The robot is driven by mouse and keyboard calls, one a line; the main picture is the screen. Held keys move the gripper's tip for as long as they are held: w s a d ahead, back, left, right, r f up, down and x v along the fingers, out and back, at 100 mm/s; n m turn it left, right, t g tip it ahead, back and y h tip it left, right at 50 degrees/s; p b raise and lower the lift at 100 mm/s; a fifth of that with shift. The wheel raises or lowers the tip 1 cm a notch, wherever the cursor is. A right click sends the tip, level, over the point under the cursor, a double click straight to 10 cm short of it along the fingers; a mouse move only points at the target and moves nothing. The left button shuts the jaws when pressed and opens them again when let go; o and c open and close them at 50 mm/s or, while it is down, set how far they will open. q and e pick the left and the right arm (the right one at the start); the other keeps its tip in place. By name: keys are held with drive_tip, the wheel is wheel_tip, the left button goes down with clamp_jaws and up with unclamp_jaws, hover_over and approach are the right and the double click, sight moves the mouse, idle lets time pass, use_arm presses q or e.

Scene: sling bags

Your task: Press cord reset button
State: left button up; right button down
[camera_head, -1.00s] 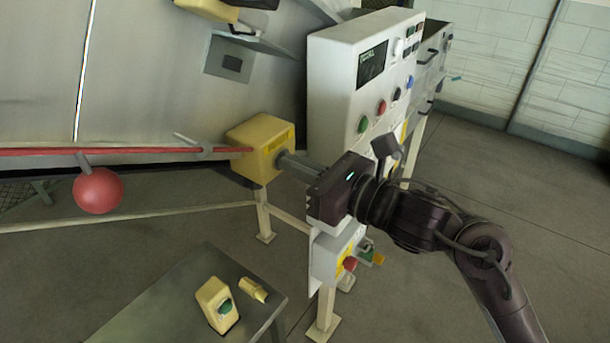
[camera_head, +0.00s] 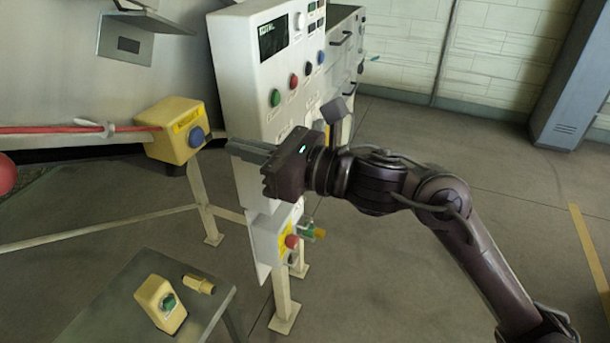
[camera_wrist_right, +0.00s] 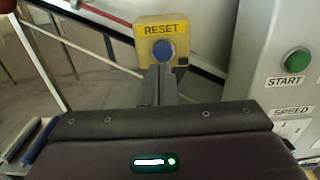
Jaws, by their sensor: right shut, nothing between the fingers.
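The cord reset box is a yellow box (camera_head: 172,128) on a post at the end of the red cord (camera_head: 60,130). Its round blue reset button (camera_head: 196,138) faces my right gripper. In the right wrist view the yellow box (camera_wrist_right: 164,27) reads RESET, and the blue button (camera_wrist_right: 163,50) sits just above the fingertips in the picture. My right gripper (camera_head: 232,148) is shut and empty, its fingers pointing left toward the button with a visible gap in the head view. My left gripper is not in view.
A white control cabinet (camera_head: 235,70) with several buttons stands close behind my right gripper. A lower box with a red button (camera_head: 292,241) is below it. A small table (camera_head: 130,275) at the front left holds a yellow device (camera_head: 160,303). Floor at right is clear.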

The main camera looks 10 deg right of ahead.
drive_tip(key=b+v, duration=0.3)
drive_tip(key=v, duration=0.4)
drive_tip(key=shift+d+f+b, duration=0.2)
drive_tip(key=shift+b, duration=0.15)
drive_tip(key=shift+w+d, duration=0.1)
